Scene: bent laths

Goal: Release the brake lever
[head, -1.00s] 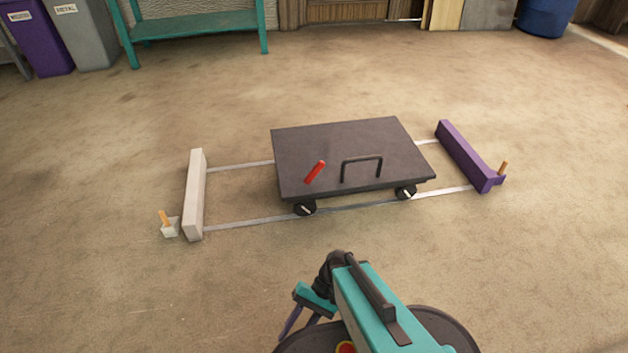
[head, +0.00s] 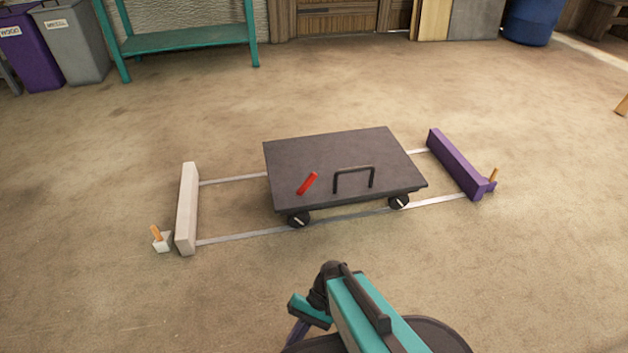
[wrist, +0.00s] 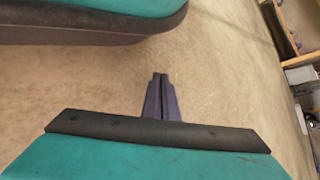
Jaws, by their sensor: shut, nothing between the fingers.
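The red brake lever (head: 307,183) stands tilted to the right near the front left of the dark cart's top (head: 335,160). A black handle bar (head: 354,169) stands beside it on the same front side. The cart rests on two pale rails (head: 430,202) with its wheels visible at the front. My gripper (wrist: 161,80) is shut and empty in the wrist view, over bare floor. In the head view, my arm is folded at the bottom, well in front of the cart, and the fingers (head: 296,333) show only partly. Nothing touches the lever.
A white stop block (head: 187,210) closes the rails at the left and a purple block (head: 456,163) at the right. Each has a small orange peg beside it. Bins and a teal bench (head: 185,45) stand at the back. The floor around the cart is clear.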

